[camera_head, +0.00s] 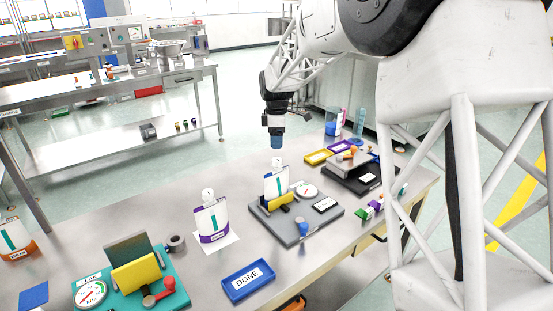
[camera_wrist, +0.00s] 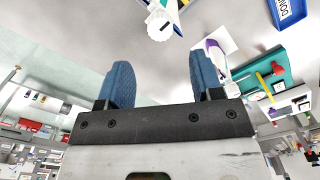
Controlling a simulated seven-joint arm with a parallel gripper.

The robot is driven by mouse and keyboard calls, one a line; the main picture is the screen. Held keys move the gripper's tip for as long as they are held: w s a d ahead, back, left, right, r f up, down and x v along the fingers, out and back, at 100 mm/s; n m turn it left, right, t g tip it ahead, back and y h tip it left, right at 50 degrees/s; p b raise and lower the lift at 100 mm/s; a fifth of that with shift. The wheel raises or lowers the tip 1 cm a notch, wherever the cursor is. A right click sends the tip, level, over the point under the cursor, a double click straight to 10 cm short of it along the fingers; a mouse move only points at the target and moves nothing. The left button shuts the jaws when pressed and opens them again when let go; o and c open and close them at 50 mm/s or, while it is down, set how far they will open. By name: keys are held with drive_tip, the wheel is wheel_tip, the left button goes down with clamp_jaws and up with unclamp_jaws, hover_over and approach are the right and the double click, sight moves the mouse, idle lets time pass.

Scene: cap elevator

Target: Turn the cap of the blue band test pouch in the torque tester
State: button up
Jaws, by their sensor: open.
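The torque tester (camera_head: 297,228) is a grey plate with a round dial and a yellow clamp (camera_head: 279,199). A white pouch (camera_head: 276,184) with a teal stripe and blue edging stands upright in it, its lower part hidden by the clamp. Its white cap (camera_head: 277,163) is on top and also shows in the wrist view (camera_wrist: 159,28), beyond the fingertips. My gripper (camera_head: 277,143) is above the cap, apart from it. In the wrist view, its blue fingers (camera_wrist: 160,62) are spread with nothing between them.
A purple-band pouch (camera_head: 211,220) stands on a white sheet left of the tester. A blue DONE tray (camera_head: 248,280) is in front. A teal leak station (camera_head: 131,282) and an orange-band pouch (camera_head: 15,238) are at left. A dark scale-like device (camera_head: 358,180) and yellow tray (camera_head: 318,157) lie right.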

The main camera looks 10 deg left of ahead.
sight(277, 159)
idle(0.3)
drive_tip(key=shift+f, duration=3.9)
drive_tip(key=shift+c, duration=0.4)
drive_tip(key=c, duration=0.9)
drive_tip(key=shift+o, duration=0.2)
drive_tip(key=shift+m, duration=0.9)
